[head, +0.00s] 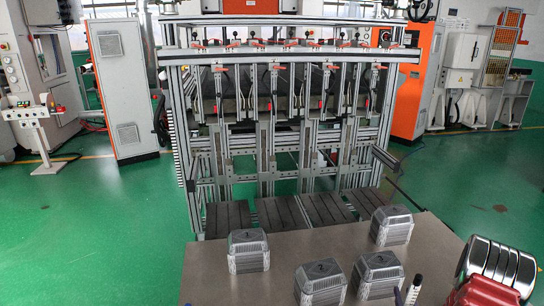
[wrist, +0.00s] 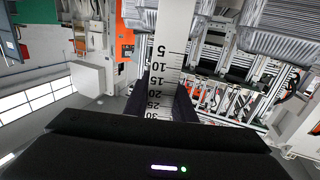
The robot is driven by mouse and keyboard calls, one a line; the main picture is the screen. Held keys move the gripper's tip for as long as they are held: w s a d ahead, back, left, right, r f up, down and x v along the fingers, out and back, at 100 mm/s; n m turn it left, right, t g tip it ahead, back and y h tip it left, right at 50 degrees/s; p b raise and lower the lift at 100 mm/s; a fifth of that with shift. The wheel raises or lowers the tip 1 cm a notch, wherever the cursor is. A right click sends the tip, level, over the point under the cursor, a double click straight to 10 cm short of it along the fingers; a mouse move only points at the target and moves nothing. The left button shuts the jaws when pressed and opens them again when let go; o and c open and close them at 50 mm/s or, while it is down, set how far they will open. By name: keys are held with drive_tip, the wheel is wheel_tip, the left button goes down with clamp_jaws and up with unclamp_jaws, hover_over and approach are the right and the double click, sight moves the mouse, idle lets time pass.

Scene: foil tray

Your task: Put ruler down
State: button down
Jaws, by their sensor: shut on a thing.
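The ruler (wrist: 172,40) is white with black numbers. In the wrist view it runs from the top edge down to my gripper (wrist: 168,98). My gripper's dark fingers are shut on the ruler, one at each side of it. The ruler's lower end is hidden behind the black gripper body. Neither the ruler nor my gripper can be made out in the head view. I cannot tell from the wrist view whether the ruler touches anything.
A grey-brown table (head: 300,255) holds several foil tray stacks (head: 248,250), (head: 391,226), (head: 378,274). At its right are a chrome toaster-like thing (head: 497,265), a red thing (head: 470,290) and a marker (head: 413,290). The table's left front is bare. A metal frame machine (head: 290,140) stands behind.

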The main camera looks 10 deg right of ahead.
drive_tip(key=w+a+r+n+y, duration=0.1)
drive_tip(key=w+a+r, duration=0.4)
drive_tip(key=a, duration=0.7)
drive_tip(key=w+a+r+n+y, duration=0.1)
drive_tip(key=w+a+r, duration=0.4)
drive_tip(key=a, duration=0.7)
drive_tip(key=w+a+r+n+y, duration=0.1)
drive_tip(key=w+a+r+y, duration=0.2)
drive_tip(key=a, duration=0.9)
wheel_tip(320, 180, up, 5)
drive_tip(key=w, duration=0.2)
drive_tip(key=shift+w+f+n+t+y, duration=0.15)
drive_tip(key=shift+w+n+t+y, duration=0.15)
drive_tip(key=shift+w+t, duration=0.1)
drive_tip(key=shift+s+r, duration=0.45)
drive_tip(key=shift+s, duration=0.4)
drive_tip(key=shift+s+r, duration=0.4)
drive_tip(key=shift+s, duration=0.4)
drive_tip(key=shift+s+r, duration=0.45)
drive_tip(key=shift+s, duration=0.4)
drive_tip(key=shift+r, duration=0.15)
